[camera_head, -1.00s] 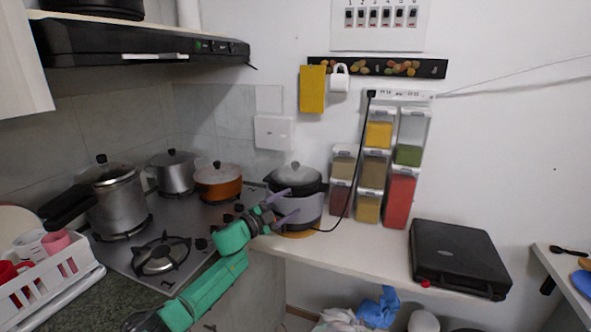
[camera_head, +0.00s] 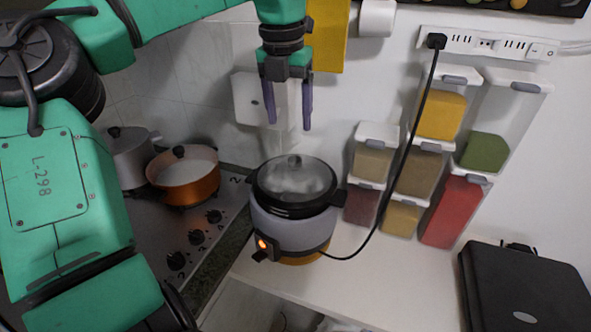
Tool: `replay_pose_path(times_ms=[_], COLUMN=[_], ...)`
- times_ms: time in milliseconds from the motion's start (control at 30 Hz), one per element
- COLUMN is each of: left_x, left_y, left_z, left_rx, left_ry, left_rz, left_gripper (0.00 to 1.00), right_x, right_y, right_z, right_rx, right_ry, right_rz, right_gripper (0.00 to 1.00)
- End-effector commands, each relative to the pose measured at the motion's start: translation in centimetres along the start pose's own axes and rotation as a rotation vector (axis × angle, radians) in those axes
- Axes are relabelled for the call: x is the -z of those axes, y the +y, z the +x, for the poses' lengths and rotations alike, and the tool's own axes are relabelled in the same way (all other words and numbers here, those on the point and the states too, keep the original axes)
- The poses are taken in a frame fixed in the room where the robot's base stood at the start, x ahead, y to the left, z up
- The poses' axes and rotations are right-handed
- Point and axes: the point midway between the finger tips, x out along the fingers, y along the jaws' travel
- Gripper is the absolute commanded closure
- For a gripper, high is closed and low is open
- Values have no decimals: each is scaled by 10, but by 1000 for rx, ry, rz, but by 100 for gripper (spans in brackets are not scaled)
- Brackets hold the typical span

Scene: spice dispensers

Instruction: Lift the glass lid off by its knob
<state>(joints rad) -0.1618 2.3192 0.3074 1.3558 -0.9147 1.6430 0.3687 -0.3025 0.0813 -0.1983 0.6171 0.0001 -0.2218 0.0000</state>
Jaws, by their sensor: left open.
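The glass lid (camera_head: 290,186) with a dark rim lies on a grey and black electric cooker (camera_head: 291,228) on the white counter. Its small knob (camera_head: 295,161) stands up at the top of the lid. The cooker shows a lit orange light on its front. My left gripper (camera_head: 289,126) points down with its two purple fingers apart. It hangs above the lid, clear of the knob, with nothing between the fingers. My right gripper is not in the view.
An orange pot (camera_head: 185,180) and a steel pot (camera_head: 129,160) stand on the stove to the left. Spice dispensers (camera_head: 421,170) stand right of the cooker. A black cord (camera_head: 402,150) runs from the power strip (camera_head: 487,45) to the cooker. A black case (camera_head: 525,290) lies at the right.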

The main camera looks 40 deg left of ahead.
Motion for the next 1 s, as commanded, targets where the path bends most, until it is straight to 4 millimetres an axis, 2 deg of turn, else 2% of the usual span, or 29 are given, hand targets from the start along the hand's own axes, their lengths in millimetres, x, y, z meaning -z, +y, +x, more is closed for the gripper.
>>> replay_pose_path(times_ms=[33,167,367,500,600,767,833,967,1000], left_x=[1,0,-1,-1,-1,-2,-2,-2,-2], left_y=[0,0,-3,-5,-5,-5,-5,-5,-5], left_z=[14,42,68,96,106,108,108,108,108], left_rx=[4,5,6,5,6,5,5,5,5], left_ry=[6,4,4,3,-1,-3,-2,-2,-2], left_rz=[2,0,0,-1,-2,-3,-3,-3,-3], left_gripper=[26,26,26,26,26,26,45,95,100], right_x=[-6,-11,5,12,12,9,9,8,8], right_y=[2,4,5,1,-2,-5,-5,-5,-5], right_z=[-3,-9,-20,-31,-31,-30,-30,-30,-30], right_rx=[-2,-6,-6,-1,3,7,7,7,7], right_ry=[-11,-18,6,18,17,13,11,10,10], right_rz=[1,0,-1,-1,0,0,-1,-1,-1], right_gripper=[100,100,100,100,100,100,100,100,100])
